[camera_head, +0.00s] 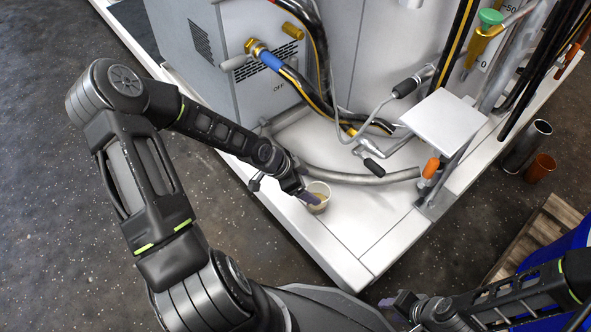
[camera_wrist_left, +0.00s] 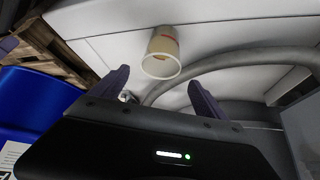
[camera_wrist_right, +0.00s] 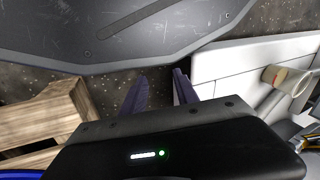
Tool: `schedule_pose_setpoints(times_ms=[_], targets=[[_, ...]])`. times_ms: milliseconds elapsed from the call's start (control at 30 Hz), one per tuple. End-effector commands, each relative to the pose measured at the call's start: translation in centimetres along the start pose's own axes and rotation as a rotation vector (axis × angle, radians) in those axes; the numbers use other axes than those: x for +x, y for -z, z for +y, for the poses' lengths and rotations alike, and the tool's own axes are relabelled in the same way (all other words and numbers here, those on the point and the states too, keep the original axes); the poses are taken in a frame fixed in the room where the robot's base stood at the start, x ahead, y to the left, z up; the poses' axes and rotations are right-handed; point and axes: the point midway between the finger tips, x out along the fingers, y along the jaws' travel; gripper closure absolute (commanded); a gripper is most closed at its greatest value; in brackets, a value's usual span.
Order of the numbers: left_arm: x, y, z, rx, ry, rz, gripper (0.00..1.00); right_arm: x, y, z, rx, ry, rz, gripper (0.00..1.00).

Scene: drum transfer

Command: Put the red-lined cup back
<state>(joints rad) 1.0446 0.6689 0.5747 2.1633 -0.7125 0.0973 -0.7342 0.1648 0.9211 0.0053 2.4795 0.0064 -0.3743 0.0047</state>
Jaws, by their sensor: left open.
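A cream cup with red marks on its side (camera_head: 320,190) stands on the white ledge near its front corner. In the left wrist view the cup (camera_wrist_left: 162,52) is ahead of the spread fingers, and it also shows at the right of the right wrist view (camera_wrist_right: 288,80). My left gripper (camera_head: 308,195) is open, right beside the cup; whether a finger touches it I cannot tell. My right gripper (camera_head: 398,302) is low in the head view, away from the cup. Its fingers (camera_wrist_right: 160,75) are apart with nothing between them.
A curved grey pipe (camera_head: 365,178) runs close behind the cup. Hoses and a square white plate (camera_head: 443,122) stand further back. A brown container (camera_head: 540,168) and a dark cylinder (camera_head: 527,147) stand at the right, near a wooden pallet (camera_head: 545,232). The ledge's front corner is clear.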

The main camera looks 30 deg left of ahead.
Motion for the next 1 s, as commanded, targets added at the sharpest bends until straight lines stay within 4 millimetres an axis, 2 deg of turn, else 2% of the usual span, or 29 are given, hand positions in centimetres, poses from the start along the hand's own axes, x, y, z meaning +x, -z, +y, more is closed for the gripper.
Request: schedule_pose_setpoints(times_ms=[33,100,200,333,467,1000], targets=[[-1.9,0.3,-0.1,-0.006,0.001,-0.001,0.15,-1.6,-0.1,-0.5,0.0,0.0,-0.004,0.64],[-3.4,0.3,-0.1,-0.006,0.002,-0.001,0.15,-2.6,-0.2,-0.8,-0.001,0.0,-0.01,0.64],[-5.3,0.3,-0.1,-0.005,0.001,-0.001,0.15,-3.6,-0.5,-1.5,-0.006,0.004,-0.019,0.64],[-6.8,0.2,0.0,-0.003,0.0,-0.001,0.15,-4.4,-0.8,-2.0,-0.011,0.008,-0.027,0.64],[-7.3,0.1,0.0,-0.001,-0.001,0.0,0.15,-4.5,-1.0,-2.2,-0.013,0.01,-0.031,0.64],[-7.2,0.0,0.0,-0.001,-0.001,0.0,0.15,-4.4,-1.0,-2.2,-0.013,0.01,-0.031,0.64]])
